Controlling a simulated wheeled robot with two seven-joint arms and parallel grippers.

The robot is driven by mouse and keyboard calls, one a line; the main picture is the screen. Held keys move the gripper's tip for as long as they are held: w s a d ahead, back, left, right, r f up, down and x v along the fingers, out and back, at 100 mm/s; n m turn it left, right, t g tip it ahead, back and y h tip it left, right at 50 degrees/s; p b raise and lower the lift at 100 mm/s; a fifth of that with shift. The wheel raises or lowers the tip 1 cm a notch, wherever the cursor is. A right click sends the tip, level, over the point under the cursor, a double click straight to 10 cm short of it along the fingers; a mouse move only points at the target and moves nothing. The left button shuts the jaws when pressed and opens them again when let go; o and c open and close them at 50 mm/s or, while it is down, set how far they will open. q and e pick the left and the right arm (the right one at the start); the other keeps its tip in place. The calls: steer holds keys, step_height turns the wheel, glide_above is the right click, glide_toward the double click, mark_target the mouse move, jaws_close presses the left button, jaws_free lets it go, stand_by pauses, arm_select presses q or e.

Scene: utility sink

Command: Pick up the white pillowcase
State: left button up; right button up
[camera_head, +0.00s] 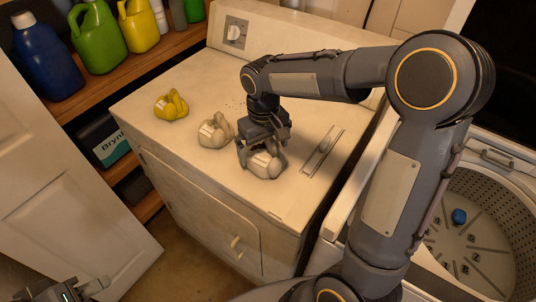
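Three small crumpled cloth bundles sit in a row on the white dryer top (300,205): a yellow one (171,106), an off-white one (214,131) and a whitish one (264,166) nearest my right gripper. I cannot tell by shape which is the white pillowcase. My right gripper (262,158) points down over the nearest whitish bundle, its fingers apart on either side of it. The gripper hides part of the bundle's top. Whether the fingers touch the cloth is unclear. My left gripper (78,291) is low at the bottom left edge, away from the dryer and partly cut off.
The open washer drum (470,235) at the right has a small blue item (459,216) inside. Wooden shelves at the left hold a blue jug (45,60), a green jug (97,38) and a yellow jug (138,25). A white door (60,195) stands at the left.

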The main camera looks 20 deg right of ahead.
steer(key=c, duration=1)
steer(key=shift+c, duration=0.2)
steer(key=shift+r, duration=0.15)
steer(key=shift+r, duration=0.25)
step_height(320, 180, up, 2)
steer(key=s+d+r, duration=0.1)
steer(key=s+r, duration=0.4)
steer(key=r, duration=0.1)
steer(key=shift+r, duration=0.2)
steer(key=s+r, duration=0.1)
steer(key=s, duration=0.2)
steer(key=s+d+r+b, duration=0.1)
steer(key=s, duration=0.2)
steer(key=s+d+r, duration=0.1)
steer(key=s, duration=0.1)
steer(key=shift+s+r, duration=0.4)
